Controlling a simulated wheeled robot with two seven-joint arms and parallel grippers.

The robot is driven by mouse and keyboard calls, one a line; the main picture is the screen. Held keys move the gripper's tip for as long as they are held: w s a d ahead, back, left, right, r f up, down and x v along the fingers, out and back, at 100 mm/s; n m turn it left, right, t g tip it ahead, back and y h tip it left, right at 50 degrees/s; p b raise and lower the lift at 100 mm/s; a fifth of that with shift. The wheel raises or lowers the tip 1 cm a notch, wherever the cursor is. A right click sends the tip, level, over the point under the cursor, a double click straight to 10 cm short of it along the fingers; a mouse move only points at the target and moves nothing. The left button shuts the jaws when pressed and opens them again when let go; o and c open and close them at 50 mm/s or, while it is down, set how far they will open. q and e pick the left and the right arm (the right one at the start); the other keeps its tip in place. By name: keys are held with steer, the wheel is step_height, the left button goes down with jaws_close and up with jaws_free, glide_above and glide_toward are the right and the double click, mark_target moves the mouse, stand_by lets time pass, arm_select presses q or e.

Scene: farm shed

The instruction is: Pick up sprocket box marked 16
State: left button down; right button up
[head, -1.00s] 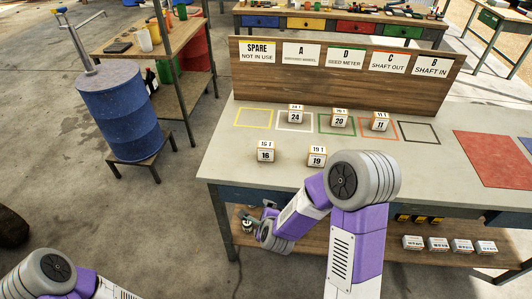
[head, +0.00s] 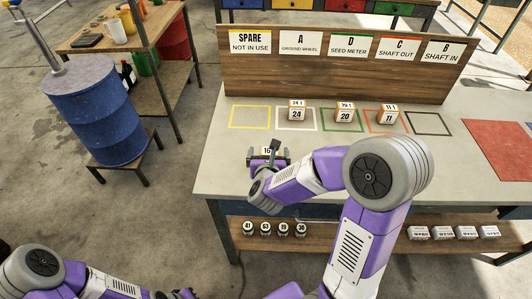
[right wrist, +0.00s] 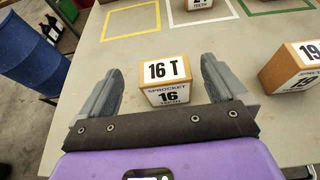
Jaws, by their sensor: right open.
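The sprocket box marked 16 (right wrist: 166,72) is a small tan box with white labels reading "16 T" and "SPROCKET 16". It stands on the bench top and is partly hidden by my right gripper in the head view (head: 267,150). My right gripper (head: 268,161) is open and empty. In the right wrist view its fingers (right wrist: 160,66) appear on either side of the box, with a visible gap at each side. I cannot tell how far the fingers reach down along it. Dark parts (head: 181,294) at the bottom edge seem to be my left gripper, mostly cut off.
Box 19 (right wrist: 296,72) stands to the right of box 16. Boxes 24 (head: 296,113), 20 (head: 344,115) and 11 (head: 388,116) stand in or by outlined squares behind. A signboard (head: 330,75) rises at the back. A blue drum (head: 97,115) stands left of the bench.

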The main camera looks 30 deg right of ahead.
mark_target(270, 153)
steer(key=x, duration=0.3)
steer(key=f+x, duration=0.1)
steer(key=shift+d+b, duration=0.25)
steer(key=shift+b, duration=0.15)
steer(key=shift+w+d+f, duration=0.2)
steer(key=shift+w, duration=0.1)
steer(key=shift+r, duration=0.1)
steer(key=c, duration=1.1)
